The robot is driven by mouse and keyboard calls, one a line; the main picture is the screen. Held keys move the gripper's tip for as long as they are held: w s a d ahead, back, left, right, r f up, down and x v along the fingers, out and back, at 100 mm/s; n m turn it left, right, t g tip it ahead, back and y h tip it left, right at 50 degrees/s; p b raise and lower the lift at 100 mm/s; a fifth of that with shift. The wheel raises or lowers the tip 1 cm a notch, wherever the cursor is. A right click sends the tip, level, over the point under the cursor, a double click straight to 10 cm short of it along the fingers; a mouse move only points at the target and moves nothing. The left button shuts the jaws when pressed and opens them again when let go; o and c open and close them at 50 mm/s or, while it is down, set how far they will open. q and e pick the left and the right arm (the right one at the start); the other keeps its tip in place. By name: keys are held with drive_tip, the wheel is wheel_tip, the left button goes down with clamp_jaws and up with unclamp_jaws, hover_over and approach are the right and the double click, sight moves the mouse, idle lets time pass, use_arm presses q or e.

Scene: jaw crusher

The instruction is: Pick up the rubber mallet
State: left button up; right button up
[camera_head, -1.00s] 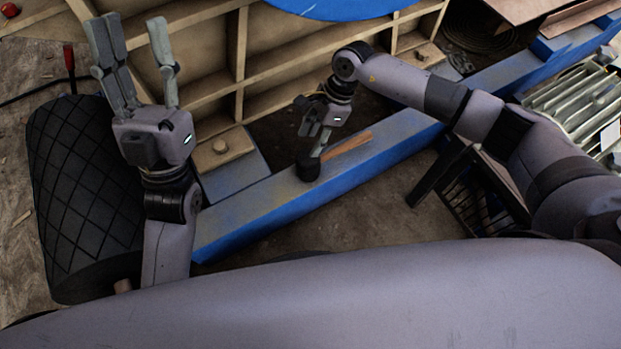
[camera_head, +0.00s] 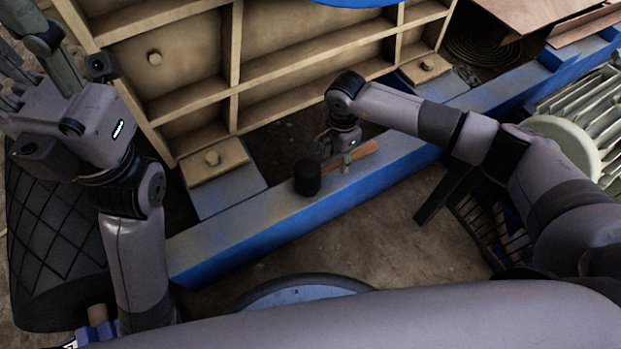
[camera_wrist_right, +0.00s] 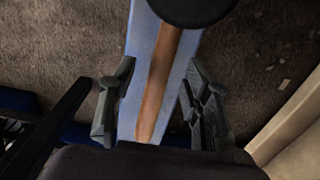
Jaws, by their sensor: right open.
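The rubber mallet lies on the blue beam (camera_head: 235,228), with its black head (camera_head: 308,180) to the left and its brown wooden handle (camera_head: 364,151) to the right. My right gripper (camera_head: 337,158) is over the handle, close to the head. In the right wrist view the handle (camera_wrist_right: 161,75) runs between the two spread fingers of the right gripper (camera_wrist_right: 158,75), with gaps on both sides. The black head (camera_wrist_right: 190,8) is at the top edge there. My left gripper (camera_head: 25,60) is at the upper left, fingers apart and empty, partly cut off by the frame.
A beige ribbed frame (camera_head: 285,72) stands behind the beam. A dark roller with a diamond pattern (camera_head: 45,240) lies at the left below my left arm. Metal slats (camera_head: 600,115) are at the right. Bare ground (camera_head: 400,235) is in front of the beam.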

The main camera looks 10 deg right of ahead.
sight(336, 162)
drive_tip(key=f+b, duration=0.1)
drive_tip(key=f, duration=0.2)
drive_tip(key=shift+a+f, duration=0.15)
drive_tip(key=shift+a, duration=0.05)
clamp_jaws()
idle(0.4)
idle(0.4)
